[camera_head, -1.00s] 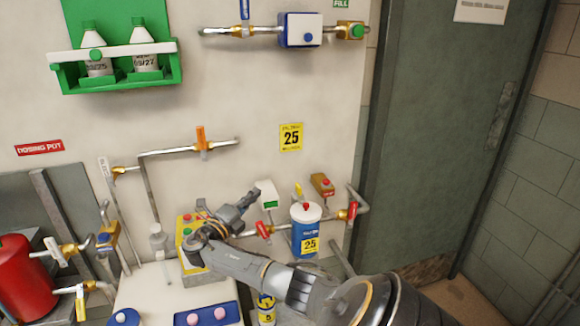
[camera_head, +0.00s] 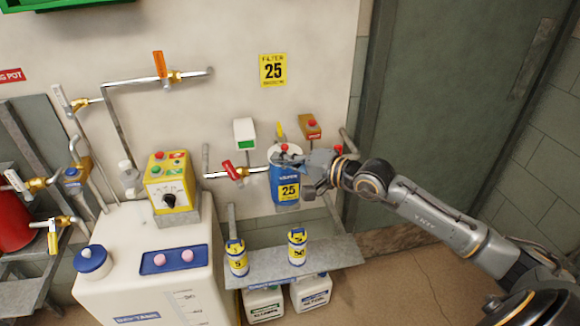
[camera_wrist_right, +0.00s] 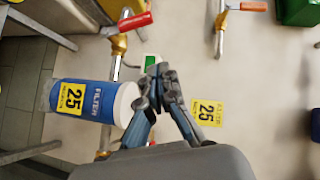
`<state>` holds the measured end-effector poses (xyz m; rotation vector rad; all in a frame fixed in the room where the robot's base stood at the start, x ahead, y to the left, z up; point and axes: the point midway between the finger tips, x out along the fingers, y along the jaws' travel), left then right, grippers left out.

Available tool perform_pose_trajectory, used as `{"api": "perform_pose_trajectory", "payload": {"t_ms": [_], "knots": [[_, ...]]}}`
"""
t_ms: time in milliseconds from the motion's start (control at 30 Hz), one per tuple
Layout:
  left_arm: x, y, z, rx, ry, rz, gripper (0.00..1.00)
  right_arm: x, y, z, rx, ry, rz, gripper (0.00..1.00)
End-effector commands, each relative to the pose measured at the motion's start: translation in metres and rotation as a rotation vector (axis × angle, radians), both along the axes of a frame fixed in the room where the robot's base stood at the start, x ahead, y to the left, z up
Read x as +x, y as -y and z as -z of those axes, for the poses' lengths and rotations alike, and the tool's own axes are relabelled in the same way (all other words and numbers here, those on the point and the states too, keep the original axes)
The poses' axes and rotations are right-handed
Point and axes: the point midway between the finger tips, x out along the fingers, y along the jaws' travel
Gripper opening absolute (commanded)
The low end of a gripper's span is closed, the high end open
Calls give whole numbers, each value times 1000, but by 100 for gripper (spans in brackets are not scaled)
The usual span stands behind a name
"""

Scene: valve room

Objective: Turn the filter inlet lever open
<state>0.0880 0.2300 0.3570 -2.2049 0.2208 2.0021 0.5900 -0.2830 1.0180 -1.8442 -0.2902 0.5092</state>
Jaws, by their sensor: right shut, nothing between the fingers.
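The blue filter housing (camera_head: 284,182) with a white top and a yellow 25 label stands at the end of a pipe; it also shows sideways in the wrist view (camera_wrist_right: 85,100). The red lever (camera_head: 229,170) sits on a brass valve on the pipe just left of the filter. Its handle points up and a little left, across the pipe; it shows at the top of the wrist view (camera_wrist_right: 134,22). My right gripper (camera_head: 280,158) is shut and empty in front of the filter's upper part, right of the lever and apart from it. My left gripper is out of view.
A white-green box (camera_head: 245,131) and a brown box with a red button (camera_head: 311,127) are above the filter. A grey shelf (camera_head: 265,264) with two small yellow-labelled containers is below. A yellow control box (camera_head: 172,187) stands left on a white tank (camera_head: 150,290).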

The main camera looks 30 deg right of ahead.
Motion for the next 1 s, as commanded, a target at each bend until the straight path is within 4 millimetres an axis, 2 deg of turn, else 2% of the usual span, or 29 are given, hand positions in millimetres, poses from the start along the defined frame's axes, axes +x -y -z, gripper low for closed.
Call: {"api": "perform_pose_trajectory", "payload": {"t_ms": [100, 233, 367, 700, 800, 1000], "knots": [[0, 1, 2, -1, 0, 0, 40, -8, -2, 12, -44, -51, -4, 0], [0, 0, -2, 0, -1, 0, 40, -1, -6, 15, -48, -62, -2, 0], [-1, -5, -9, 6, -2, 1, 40, 16, -15, 17, -45, -60, -4, 0], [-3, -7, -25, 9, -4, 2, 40, 79, -47, 38, -46, -61, -4, 0], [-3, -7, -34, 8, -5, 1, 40, 81, -61, 45, -45, -63, -5, 0], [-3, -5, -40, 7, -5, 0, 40, 86, -77, 54, -49, -63, -3, 0]]}}
